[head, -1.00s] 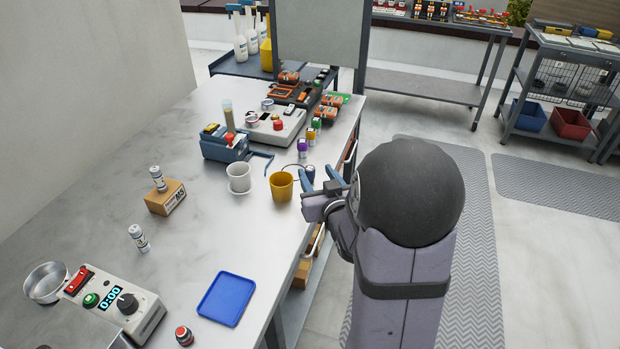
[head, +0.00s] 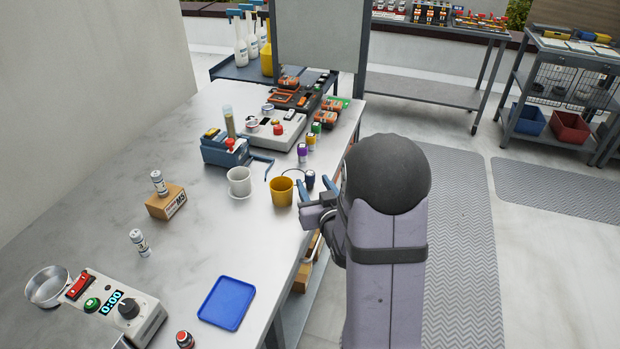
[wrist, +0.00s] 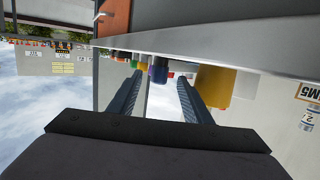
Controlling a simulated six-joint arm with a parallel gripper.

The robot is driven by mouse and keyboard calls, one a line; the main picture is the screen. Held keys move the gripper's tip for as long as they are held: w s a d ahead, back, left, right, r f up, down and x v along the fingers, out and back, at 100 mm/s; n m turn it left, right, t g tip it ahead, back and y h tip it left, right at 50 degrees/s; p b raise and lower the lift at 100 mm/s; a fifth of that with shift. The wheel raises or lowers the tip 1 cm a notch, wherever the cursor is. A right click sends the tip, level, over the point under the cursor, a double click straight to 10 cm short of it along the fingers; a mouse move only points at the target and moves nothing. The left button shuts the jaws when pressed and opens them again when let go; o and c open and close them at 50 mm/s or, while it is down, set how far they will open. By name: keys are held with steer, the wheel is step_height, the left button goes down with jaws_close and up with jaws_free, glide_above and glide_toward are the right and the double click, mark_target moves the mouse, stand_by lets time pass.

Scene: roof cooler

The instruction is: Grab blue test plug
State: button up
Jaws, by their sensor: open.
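The blue test plug (head: 310,179) is a small dark blue upright piece near the table's right edge, beside the yellow cup, with a thin dark cord curving near it. My gripper (head: 315,186) is at that edge with its two blue-grey fingers apart, close to the plug and holding nothing. In the wrist view, which is upside down, a dark blue piece (wrist: 158,72) shows beyond and between the fingers of the gripper (wrist: 157,88). I cannot tell whether a finger touches it.
A yellow cup (head: 283,191) stands just left of the plug, with a white cup (head: 239,181) beside it. Purple (head: 302,152), yellow (head: 311,139) and green (head: 317,127) plugs stand farther back. A blue tray (head: 227,302) lies at the front.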

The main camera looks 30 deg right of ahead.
mark_target(311, 178)
steer(key=shift+p+x, duration=0.55)
steer(key=shift+x, duration=1.9)
steer(key=shift+r, duration=0.1)
jaws_close()
